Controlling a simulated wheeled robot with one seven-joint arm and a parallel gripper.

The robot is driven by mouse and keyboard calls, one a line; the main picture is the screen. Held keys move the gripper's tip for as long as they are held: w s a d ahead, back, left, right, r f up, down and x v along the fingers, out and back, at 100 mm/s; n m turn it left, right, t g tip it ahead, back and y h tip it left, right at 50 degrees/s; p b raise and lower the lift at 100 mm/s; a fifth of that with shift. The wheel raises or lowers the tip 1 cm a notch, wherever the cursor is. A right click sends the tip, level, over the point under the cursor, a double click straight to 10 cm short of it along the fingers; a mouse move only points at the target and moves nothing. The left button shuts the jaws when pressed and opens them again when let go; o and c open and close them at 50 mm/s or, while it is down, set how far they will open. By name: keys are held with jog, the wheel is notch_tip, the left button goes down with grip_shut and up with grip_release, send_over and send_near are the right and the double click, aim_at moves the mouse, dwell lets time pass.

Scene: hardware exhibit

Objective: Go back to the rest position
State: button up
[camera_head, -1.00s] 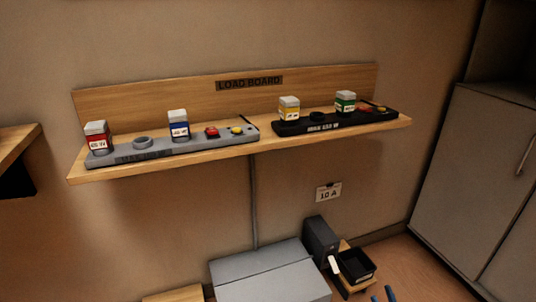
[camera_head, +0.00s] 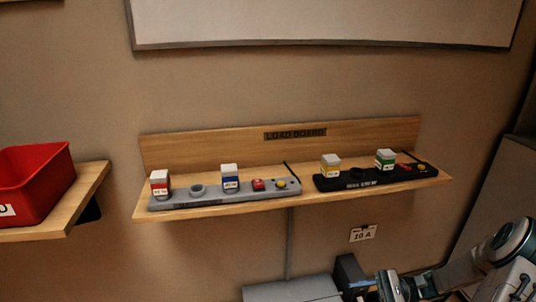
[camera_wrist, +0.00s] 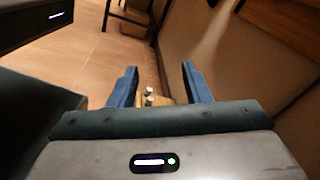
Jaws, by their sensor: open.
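My gripper (camera_wrist: 160,85) shows in the wrist view with its two blue fingers spread apart and nothing between them. Small pale objects (camera_wrist: 149,95) show beyond the fingers, too small to name. In the head view, parts of my arm come in at the lower right, below and right of the load board shelf (camera_head: 210,212); the fingertips are not clear there.
The shelf bears a grey strip (camera_head: 215,200) and a black strip (camera_head: 345,184), with red, blue, yellow and green labelled blocks. A red bin (camera_head: 35,185) stands on a wooden shelf (camera_head: 75,225) at left. A grey box (camera_head: 290,291) lies below.

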jog(key=s+a+r+n+t+h+p, duration=0.1)
jog(key=s+a+r+n+h+p, duration=0.2)
jog(key=r, duration=1)
jog(key=s+a+r+n+t+h+p, duration=0.1)
jog(key=s+a+r+n+h+p, duration=0.2)
jog(key=s+r+n+h+p, duration=0.2)
jog(key=s+a+r+n+t+h+p, duration=0.1)
jog(key=s+a+r+n+h+p, duration=0.2)
jog(key=r+h+p, duration=0.6)
notch_tip(320, 180, up, 12)
jog(key=s+p, duration=0.1)
jog(key=p, duration=0.2)
jog(key=shift+s+a+f+n+t, duration=0.15)
jog(key=shift+s+n+t, duration=0.25)
jog(key=shift+c, duration=0.3)
jog(key=shift+c, duration=0.5)
jog(key=shift+a, duration=0.15)
